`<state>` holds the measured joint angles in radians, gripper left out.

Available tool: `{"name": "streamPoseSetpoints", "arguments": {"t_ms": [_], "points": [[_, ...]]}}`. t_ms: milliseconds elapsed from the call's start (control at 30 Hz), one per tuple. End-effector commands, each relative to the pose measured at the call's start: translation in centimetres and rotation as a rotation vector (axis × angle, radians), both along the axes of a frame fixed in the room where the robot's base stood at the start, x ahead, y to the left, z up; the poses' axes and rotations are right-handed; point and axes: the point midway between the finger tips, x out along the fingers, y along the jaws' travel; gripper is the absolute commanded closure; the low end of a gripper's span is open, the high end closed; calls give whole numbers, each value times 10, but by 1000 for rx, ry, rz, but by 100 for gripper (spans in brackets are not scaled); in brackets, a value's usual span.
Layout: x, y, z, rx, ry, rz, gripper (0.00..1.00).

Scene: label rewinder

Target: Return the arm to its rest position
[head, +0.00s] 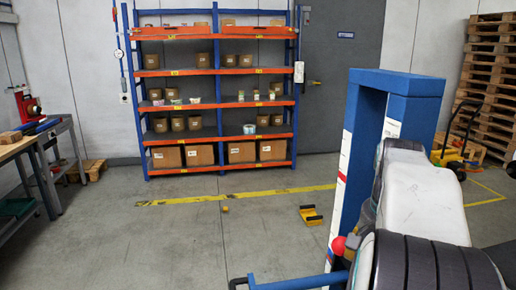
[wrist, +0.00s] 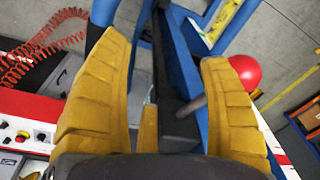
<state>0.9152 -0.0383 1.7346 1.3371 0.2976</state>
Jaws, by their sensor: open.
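My gripper (wrist: 163,52) shows in the wrist view with its two yellow fingers wide apart. I see nothing held between them. A dark bar and part of a blue frame (wrist: 190,55) show beyond the gap. A red ball knob (wrist: 245,72) shows beyond the right finger, partly hidden by it; a grey rod points toward it. I cannot tell whether the finger touches it. In the head view, my white and black arm fills the lower right, in front of the blue frame (head: 410,84). The red knob (head: 338,245) shows left of my arm. My gripper is hidden there.
A red coiled hose (wrist: 45,42) and a panel with buttons (wrist: 22,137) lie left of the gripper. Shelving (head: 215,134) with boxes stands at the back, a workbench (head: 45,148) at left, pallets (head: 488,75) at right. A yellow object (head: 311,215) lies on the otherwise mostly clear floor.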

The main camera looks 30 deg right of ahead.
Motion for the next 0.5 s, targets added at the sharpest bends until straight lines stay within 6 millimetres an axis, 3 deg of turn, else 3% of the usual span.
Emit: {"name": "streamPoseSetpoints", "arguments": {"t_ms": [33,200,400,500], "points": [[11,25,-1,-13,-8,100,29],[28,99,-15,-56,-39,416,29],[22,173,-36,-100,-82,763,29],[14,201,-47,-117,-104,908,29]]}}
